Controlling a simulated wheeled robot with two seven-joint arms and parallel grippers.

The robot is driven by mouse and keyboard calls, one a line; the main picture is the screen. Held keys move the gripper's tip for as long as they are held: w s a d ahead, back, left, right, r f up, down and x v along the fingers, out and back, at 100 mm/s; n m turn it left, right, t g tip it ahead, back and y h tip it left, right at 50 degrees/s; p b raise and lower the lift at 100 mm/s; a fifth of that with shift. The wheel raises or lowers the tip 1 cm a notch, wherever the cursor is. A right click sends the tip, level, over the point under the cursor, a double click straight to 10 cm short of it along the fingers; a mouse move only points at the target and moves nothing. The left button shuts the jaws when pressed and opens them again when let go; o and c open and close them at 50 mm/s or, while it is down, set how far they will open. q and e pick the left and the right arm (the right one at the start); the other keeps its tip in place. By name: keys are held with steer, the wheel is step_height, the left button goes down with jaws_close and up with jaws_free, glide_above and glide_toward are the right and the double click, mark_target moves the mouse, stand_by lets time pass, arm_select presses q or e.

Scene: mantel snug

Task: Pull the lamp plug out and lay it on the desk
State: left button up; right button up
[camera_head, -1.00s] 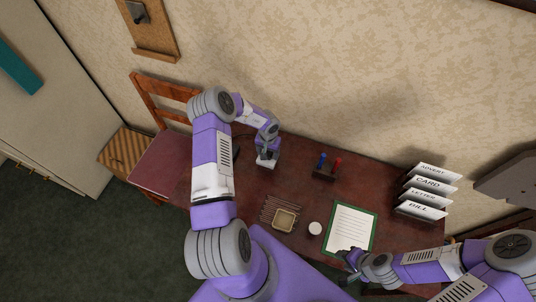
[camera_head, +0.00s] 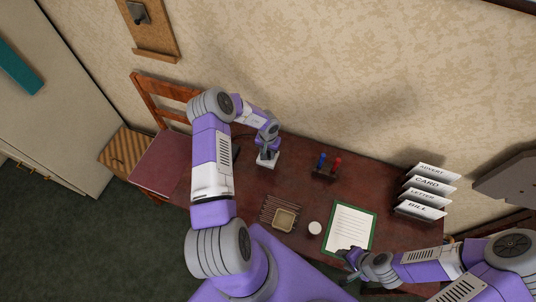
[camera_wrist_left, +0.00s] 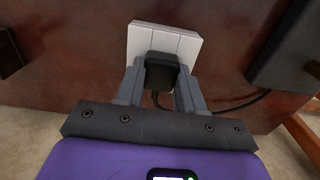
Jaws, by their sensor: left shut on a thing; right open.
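In the left wrist view the black plug (camera_wrist_left: 160,72) sits between the two fingers of my left gripper (camera_wrist_left: 160,88), which is shut on it. The plug is right at the face of a white socket block (camera_wrist_left: 165,36); whether its pins are inside is hidden. A black cable (camera_wrist_left: 238,103) runs from near the plug to the right. In the head view my left gripper (camera_head: 267,150) is at the white block (camera_head: 268,161) at the back left of the desk (camera_head: 290,185). My right gripper (camera_head: 352,258) is open and empty near the paper's lower edge.
A dark box (camera_wrist_left: 290,50) stands right of the socket in the wrist view. On the desk are a stand with blue and red pieces (camera_head: 326,170), a small tan tray (camera_head: 284,220), a white round item (camera_head: 315,228), a green-edged sheet (camera_head: 350,226) and a letter rack (camera_head: 424,192).

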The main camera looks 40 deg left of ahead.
arm_select(q)
jaws_close()
steer(key=shift+r, duration=0.2)
steer(key=shift+r+p, duration=2.85)
